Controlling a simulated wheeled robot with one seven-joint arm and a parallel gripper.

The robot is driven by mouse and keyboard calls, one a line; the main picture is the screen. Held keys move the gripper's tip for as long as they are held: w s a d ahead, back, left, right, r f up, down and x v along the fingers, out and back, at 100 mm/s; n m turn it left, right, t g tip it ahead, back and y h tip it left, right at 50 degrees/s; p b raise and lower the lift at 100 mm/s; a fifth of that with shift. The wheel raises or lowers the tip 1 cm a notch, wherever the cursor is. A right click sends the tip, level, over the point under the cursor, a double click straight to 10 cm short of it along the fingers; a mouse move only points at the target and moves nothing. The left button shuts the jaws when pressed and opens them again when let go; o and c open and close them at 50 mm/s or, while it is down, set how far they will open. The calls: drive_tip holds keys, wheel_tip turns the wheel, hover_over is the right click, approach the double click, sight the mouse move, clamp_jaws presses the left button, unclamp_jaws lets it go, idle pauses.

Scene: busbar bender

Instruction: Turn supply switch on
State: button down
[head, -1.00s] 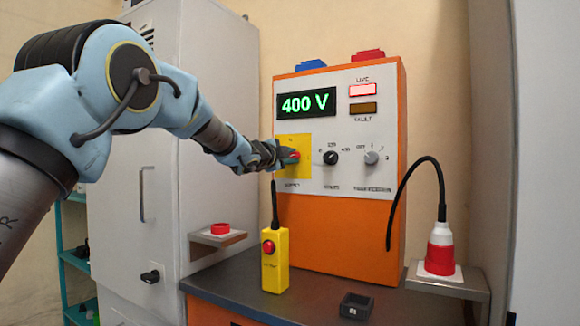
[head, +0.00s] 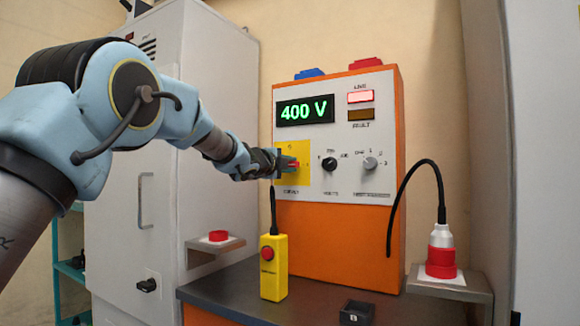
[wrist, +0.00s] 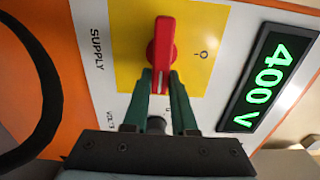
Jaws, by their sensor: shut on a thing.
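The supply switch is a red rotary handle (wrist: 162,48) on a yellow plate (wrist: 195,75), beside the word SUPPLY in the wrist view. My gripper (wrist: 163,84) is shut on the lower end of the red handle, one green finger on each side. In the head view my gripper (head: 283,163) reaches the yellow plate (head: 291,149) on the front of the orange cabinet (head: 330,240) and partly hides the handle. The green display (head: 305,109) reads 400 V, and the LIVE lamp (head: 360,97) is lit red.
Two other knobs, black (head: 329,164) and grey (head: 370,163), sit right of the switch. A yellow pendant (head: 273,266) hangs in front of the cabinet. A red-and-white plug (head: 441,254) stands on the right shelf. A grey locker (head: 165,180) is at left.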

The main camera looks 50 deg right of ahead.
drive_tip(key=c, duration=0.7)
unclamp_jaws()
drive_tip(key=b+v, duration=0.2)
drive_tip(key=v, duration=0.9)
drive_tip(key=shift+b, duration=0.3)
drive_tip(key=shift+d, duration=0.1)
